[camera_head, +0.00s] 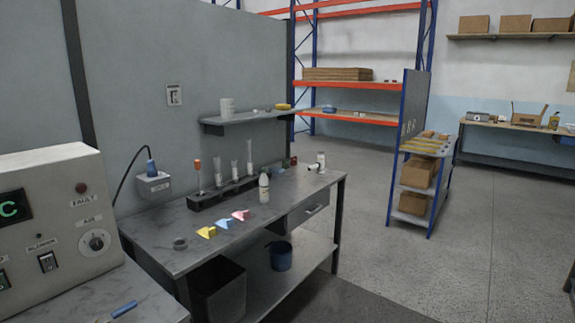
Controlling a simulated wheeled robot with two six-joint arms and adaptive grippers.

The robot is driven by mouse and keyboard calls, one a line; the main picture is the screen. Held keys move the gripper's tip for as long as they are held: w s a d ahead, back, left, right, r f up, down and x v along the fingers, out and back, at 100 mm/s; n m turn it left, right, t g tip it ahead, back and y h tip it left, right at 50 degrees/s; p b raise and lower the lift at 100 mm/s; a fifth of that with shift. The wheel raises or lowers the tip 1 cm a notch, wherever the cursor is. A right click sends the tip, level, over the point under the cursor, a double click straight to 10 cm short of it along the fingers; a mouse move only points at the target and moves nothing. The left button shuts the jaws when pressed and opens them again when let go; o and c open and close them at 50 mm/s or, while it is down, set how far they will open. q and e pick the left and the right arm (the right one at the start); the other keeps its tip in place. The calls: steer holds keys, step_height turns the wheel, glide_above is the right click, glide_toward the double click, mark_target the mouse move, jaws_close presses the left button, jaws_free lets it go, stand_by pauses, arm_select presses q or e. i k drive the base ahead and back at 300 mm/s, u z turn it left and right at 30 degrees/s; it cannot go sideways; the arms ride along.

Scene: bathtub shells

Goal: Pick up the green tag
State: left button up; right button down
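Three small tags lie in a slanting row on the grey workbench (178,258): a yellow tag (206,232), a light blue tag (224,223) and a pink tag (241,215). I see no tag in this row that is clearly green. A small dark green and red item (289,162) stands at the back of the bench, too small to make out. Neither of my grippers is in view.
A dark rack (208,200) with several clear tubes stands behind the tags, with a white bottle (264,188) beside it. A dark ring (181,243) lies left of the tags. A control box (60,220) stands at the left. Open floor (440,270) lies right.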

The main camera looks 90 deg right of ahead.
mark_target(286, 162)
steer(key=z, duration=0.25)
steer(key=k, duration=0.5)
steer(key=z, duration=1.9)
steer(key=i, duration=0.7)
steer(key=z, duration=1)
steer(key=i, duration=2)
steer(key=u, duration=0.55)
